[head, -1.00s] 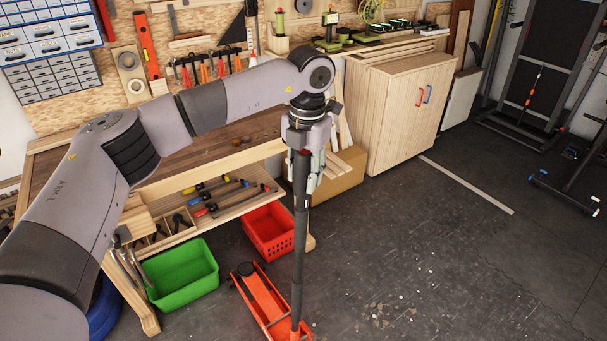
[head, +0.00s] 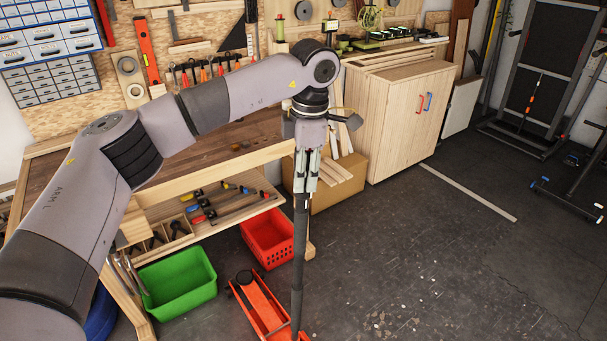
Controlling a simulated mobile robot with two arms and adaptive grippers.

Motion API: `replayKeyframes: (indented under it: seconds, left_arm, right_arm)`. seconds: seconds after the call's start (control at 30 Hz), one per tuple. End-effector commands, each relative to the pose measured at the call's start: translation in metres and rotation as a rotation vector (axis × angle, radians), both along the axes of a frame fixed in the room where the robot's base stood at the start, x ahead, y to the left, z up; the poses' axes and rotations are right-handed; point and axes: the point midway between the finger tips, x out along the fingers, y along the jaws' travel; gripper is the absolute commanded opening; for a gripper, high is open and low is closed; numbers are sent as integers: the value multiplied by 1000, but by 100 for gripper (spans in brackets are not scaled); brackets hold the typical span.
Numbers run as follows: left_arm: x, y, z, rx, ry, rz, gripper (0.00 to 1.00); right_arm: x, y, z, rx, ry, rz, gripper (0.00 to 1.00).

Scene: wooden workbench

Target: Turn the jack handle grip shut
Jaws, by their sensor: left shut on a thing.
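The red floor jack (head: 262,305) stands on the dark floor at the bottom of the head view, its lower end cut off by the frame edge. Its long black handle (head: 299,255) rises nearly upright from the jack. My left gripper (head: 301,190) points straight down and is shut on the top end of the handle, the grip. Both fingers show, one on each side, and they hide part of the grip. My right gripper is not in view.
A wooden workbench (head: 215,145) with a lower shelf of clamps stands behind the jack. A green bin (head: 178,283) and a red crate (head: 268,238) sit left of the handle. A wooden cabinet (head: 400,115) stands behind right. The floor to the right is largely clear.

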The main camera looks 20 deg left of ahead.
Motion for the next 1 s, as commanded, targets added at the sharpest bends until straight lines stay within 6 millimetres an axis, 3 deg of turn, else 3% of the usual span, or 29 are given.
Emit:
replayKeyframes:
  seconds: [0.43,1.0]
  left_arm:
    - [0,-1,1,9,11,-246,6]
    - [1,0,1,12,13,-287,6]
  right_arm:
    - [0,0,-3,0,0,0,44]
    - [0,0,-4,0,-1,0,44]
